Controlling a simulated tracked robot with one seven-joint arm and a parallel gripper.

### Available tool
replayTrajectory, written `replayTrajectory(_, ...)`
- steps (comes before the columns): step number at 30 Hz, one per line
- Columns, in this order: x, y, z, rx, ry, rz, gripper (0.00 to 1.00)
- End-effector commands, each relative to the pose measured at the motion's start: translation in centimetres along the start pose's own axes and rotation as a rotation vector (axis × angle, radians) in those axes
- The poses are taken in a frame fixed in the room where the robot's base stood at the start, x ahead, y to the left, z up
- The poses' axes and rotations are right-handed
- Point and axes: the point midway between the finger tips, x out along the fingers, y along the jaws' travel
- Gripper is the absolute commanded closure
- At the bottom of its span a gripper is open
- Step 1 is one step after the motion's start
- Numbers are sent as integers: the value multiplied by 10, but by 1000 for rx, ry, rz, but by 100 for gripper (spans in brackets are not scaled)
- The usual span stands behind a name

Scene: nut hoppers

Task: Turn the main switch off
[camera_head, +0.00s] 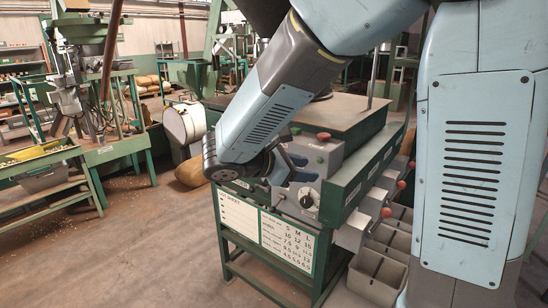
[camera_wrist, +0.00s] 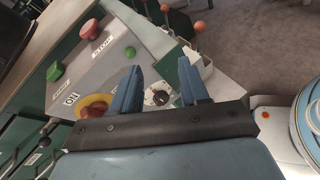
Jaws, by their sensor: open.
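The sloped grey control panel (camera_wrist: 125,45) carries a red rotary knob on a yellow base (camera_wrist: 95,105), next to an ON label; this looks like the main switch. My gripper (camera_wrist: 159,72) is open and empty, its two blue fingers over the panel. The red-and-yellow knob lies left of the left finger, not between the fingers, and is partly hidden by my gripper's edge. A black knob on a white dial (camera_wrist: 158,97) shows between the fingers. In the head view my gripper (camera_head: 287,172) is at the panel and hides the red-and-yellow knob.
A red STOP button (camera_wrist: 90,29) and a green START button (camera_wrist: 54,71) stand up from the panel. Red-tipped levers (camera_head: 386,212) stick out along the hopper side above grey bins (camera_head: 376,275). Open floor (camera_head: 150,240) lies left of the machine.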

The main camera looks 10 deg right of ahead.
Motion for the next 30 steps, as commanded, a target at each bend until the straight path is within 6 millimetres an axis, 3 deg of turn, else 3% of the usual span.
replayTrajectory(6,-51,45,-54,-241,-178,247,55)
replayTrajectory(12,-88,64,-87,-351,-281,395,55)
replayTrajectory(15,-97,67,-95,-372,-305,429,55)
replayTrajectory(20,-93,73,-96,-380,-315,441,55)
replayTrajectory(30,-45,97,-84,-379,-315,437,55)
